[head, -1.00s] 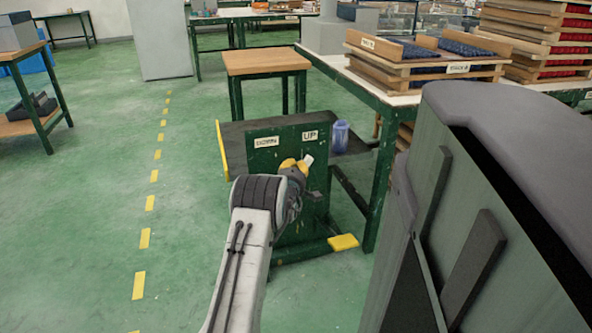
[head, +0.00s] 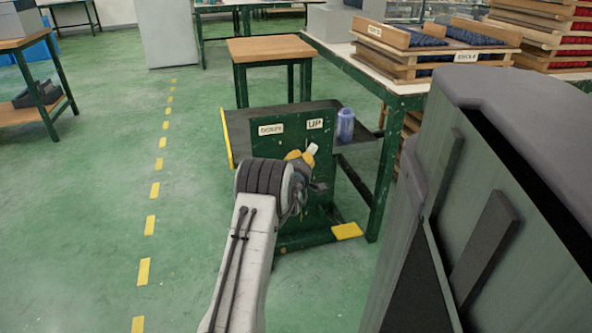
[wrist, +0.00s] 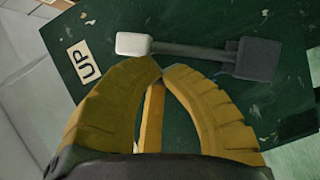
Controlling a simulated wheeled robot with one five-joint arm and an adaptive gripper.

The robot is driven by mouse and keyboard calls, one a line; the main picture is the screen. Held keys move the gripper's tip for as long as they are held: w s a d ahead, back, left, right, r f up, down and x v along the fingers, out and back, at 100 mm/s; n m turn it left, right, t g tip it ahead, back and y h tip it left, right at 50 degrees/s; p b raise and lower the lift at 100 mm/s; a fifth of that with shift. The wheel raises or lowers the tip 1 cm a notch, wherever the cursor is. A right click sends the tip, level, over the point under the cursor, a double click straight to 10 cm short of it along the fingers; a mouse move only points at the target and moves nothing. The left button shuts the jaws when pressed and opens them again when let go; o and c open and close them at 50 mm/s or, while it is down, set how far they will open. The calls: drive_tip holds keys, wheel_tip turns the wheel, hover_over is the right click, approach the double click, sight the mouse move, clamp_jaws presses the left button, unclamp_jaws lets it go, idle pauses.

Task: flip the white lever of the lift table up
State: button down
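The lift table's green panel (head: 285,146) faces me, with a DOWN label (head: 271,129) and an UP label (head: 315,124). The lever's white end (head: 312,149) is just below the UP label. In the wrist view the lever's white tip (wrist: 133,44) points towards the UP label (wrist: 85,62), and its dark shaft runs to a dark grey block (wrist: 258,58). My gripper (head: 302,156) is at the panel beside the lever. In the wrist view its yellow fingertips (wrist: 160,72) meet, near the white tip, with nothing held. I cannot tell whether they touch the lever.
A translucent blue cup (head: 345,124) stands on the lift table's dark top. A yellow pedal (head: 347,231) is at its foot. A workbench with wooden trays (head: 400,73) stands to the right, and a wood-topped table (head: 268,48) behind. The floor to the left is open.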

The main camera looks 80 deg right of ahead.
drive_tip(key=a+r, duration=0.1)
drive_tip(key=a, duration=0.9)
drive_tip(key=shift+w+a, duration=0.2)
drive_tip(key=shift+w, duration=0.25)
drive_tip(key=shift+r, duration=0.1)
